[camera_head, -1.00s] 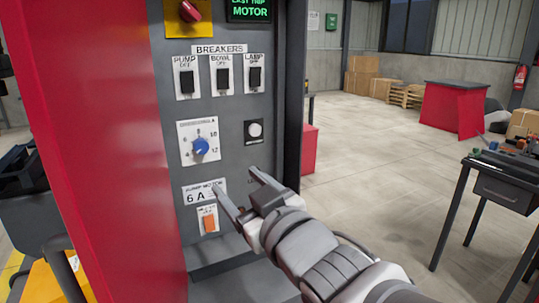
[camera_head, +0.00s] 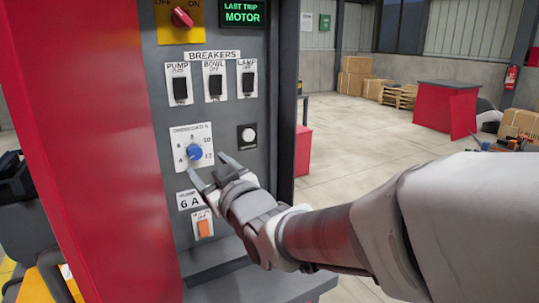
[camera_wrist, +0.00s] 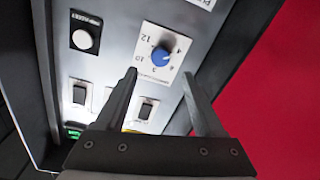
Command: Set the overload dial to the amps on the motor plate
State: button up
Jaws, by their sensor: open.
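The overload dial is a blue knob (camera_head: 194,152) on a white scale plate (camera_head: 179,135) on the grey panel; where it points is too small to tell. In the wrist view the blue knob (camera_wrist: 160,54) appears beyond and between the fingertips. The motor plate (camera_head: 189,202) below reads 6 A; its top line is partly hidden by my gripper. My gripper (camera_head: 206,165) is open and empty, just below and right of the knob. Its fingers also show in the wrist view (camera_wrist: 160,73), apart from the knob.
Three black breaker switches (camera_head: 215,85) sit above the dial, with a red rotary switch (camera_head: 182,17) at the top. A white round button (camera_head: 248,136) is right of the dial. A red cabinet side (camera_head: 90,150) stands at left.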

aim_at(196, 154)
jog(key=shift+x, duration=3.5)
grip_shut()
